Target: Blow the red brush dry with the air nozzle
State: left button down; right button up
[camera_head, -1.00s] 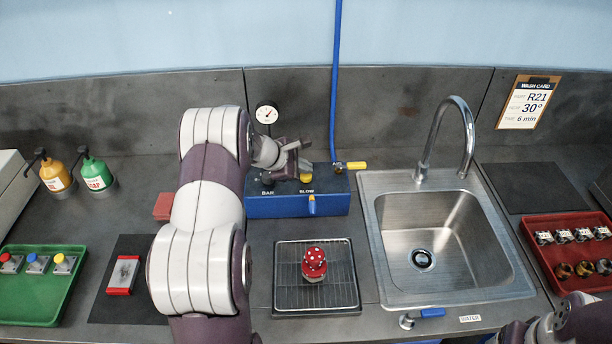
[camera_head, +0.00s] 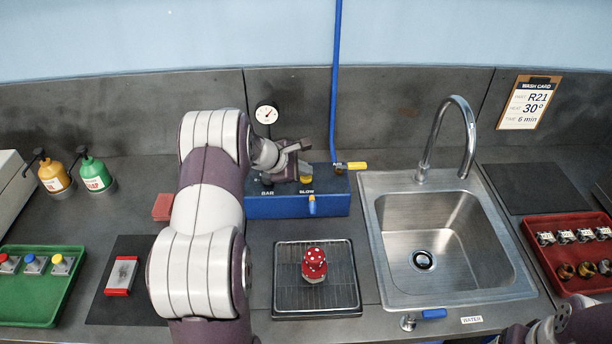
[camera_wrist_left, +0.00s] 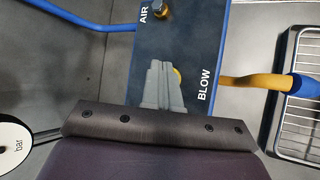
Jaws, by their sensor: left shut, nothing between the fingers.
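The red brush (camera_head: 314,262), with white spots on it, stands on a wire rack tray (camera_head: 345,300) at the front middle. Behind it is the blue air box (camera_head: 270,207). The air nozzle (camera_head: 312,206) sticks out of its front towards the rack; in the left wrist view it is a yellow tube with a blue tip (camera_wrist_left: 303,86). My left gripper (camera_head: 303,166) is shut and empty at the yellow BLOW button (camera_head: 306,180). In the left wrist view its fingertips (camera_wrist_left: 165,68) partly hide the button; I cannot tell whether they touch it.
A gauge (camera_head: 266,115) stands behind the box, and a yellow-handled AIR valve (camera_head: 356,166) sits beside the blue hose (camera_head: 335,80). The sink (camera_head: 375,270) is to the right, with a red tray (camera_head: 550,265) beyond. A green tray (camera_head: 40,310) is at the left.

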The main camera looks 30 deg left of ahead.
aim_at(303, 178)
pick_arm(q)
jog(key=shift+f, duration=0.25)
jog(key=shift+r, duration=0.1)
dwell(0.3)
jog(key=shift+r+p, duration=0.55)
jog(key=shift+r, duration=0.4)
notch_tip(303, 178, up, 5)
jog(key=p, duration=0.3)
jog(key=shift+p, duration=0.35)
